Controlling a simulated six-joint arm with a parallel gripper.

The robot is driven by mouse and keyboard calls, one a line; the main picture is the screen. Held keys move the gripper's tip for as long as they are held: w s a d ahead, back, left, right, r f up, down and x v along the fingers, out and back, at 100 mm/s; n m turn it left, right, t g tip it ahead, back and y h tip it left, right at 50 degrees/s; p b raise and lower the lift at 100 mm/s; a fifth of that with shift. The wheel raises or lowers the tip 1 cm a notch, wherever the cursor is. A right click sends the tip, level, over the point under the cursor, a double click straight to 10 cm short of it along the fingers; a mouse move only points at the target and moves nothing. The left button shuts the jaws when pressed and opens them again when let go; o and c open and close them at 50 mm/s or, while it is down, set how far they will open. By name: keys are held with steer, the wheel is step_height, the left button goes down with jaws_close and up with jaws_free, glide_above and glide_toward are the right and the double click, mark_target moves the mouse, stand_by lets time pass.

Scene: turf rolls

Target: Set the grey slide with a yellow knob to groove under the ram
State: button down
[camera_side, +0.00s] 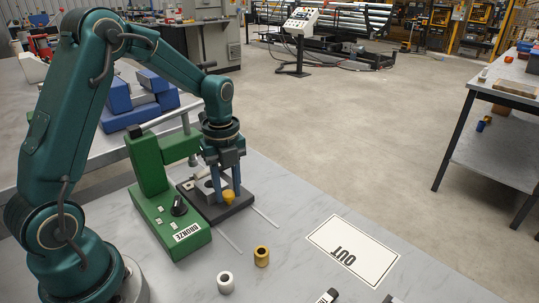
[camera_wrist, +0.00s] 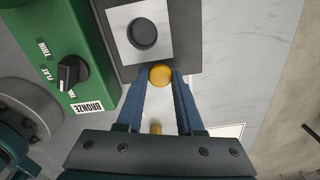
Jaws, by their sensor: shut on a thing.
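The grey slide (camera_wrist: 118,40) is a pale plate with a dark round recess on top. It lies on the dark base (camera_wrist: 190,40) of the green press (camera_side: 146,160). Its yellow knob (camera_wrist: 160,76) is at the near edge and also shows in the side view (camera_side: 228,198). My gripper (camera_wrist: 160,78) is shut on the yellow knob, one blue finger on each side. In the side view my gripper (camera_side: 228,190) hides part of the slide and the ram, so I cannot tell which groove sits under the ram.
The press has a black dial (camera_side: 179,207) and a BRONZE label (camera_side: 187,232). A brass piece (camera_side: 262,256) and a silver ring (camera_side: 225,282) stand in front on the table. An OUT card (camera_side: 385,262) lies to the right. Table between the base and the card is mostly clear.

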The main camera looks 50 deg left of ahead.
steer(key=shift+a, duration=0.85)
steer(key=c, duration=0.5)
jaws_free()
steer(key=shift+c, duration=0.2)
steer(key=shift+r, duration=2.6)
